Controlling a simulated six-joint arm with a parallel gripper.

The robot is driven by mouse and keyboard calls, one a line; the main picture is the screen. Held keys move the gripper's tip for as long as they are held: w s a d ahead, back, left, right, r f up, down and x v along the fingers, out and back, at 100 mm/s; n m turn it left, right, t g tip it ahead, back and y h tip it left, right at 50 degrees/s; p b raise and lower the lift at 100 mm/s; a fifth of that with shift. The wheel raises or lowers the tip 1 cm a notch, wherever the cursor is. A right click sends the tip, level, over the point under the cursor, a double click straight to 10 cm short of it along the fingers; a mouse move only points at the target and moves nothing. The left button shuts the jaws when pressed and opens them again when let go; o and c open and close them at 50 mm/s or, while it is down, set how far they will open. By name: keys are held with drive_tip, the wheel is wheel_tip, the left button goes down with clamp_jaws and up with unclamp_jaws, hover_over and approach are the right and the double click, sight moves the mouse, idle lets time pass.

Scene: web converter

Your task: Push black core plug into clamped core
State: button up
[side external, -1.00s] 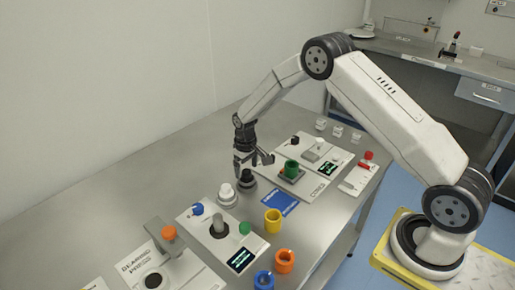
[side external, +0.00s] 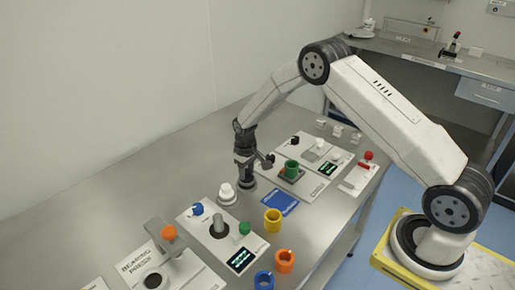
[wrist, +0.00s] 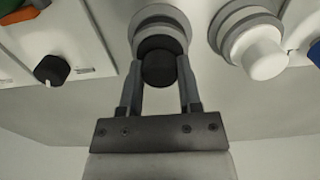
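The black core plug (wrist: 159,66) sits on a round grey holder (wrist: 160,20) in the wrist view. My gripper (wrist: 160,66) is lowered over it, one finger on each side. The fingers are spread around the plug, with no clear grip visible; I cannot tell whether they touch it. In the side view, my gripper (side external: 245,178) points down and hides most of the plug. The green core (side external: 291,169) stands upright in a grey clamp (side external: 289,178) on a white panel, to the right of my gripper.
A white plug (side external: 226,191) on its own holder stands close to the left of my gripper. A blue mat (side external: 280,203) lies in front. Yellow (side external: 272,220), orange (side external: 284,261) and blue (side external: 264,280) cores stand along the front edge.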

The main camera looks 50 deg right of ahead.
clamp_jaws()
drive_tip(key=shift+r, duration=0.25)
drive_tip(key=shift+r, duration=2.2)
drive_tip(key=shift+r, duration=0.1)
drive_tip(key=shift+r, duration=1.9)
drive_tip(key=s+d+r, duration=0.3)
drive_tip(key=s+d, duration=0.5)
drive_tip(key=d, duration=0.5)
drive_tip(key=shift+s+d+r, duration=0.15)
drive_tip(key=shift+s+r, duration=0.1)
drive_tip(key=shift+s, duration=0.05)
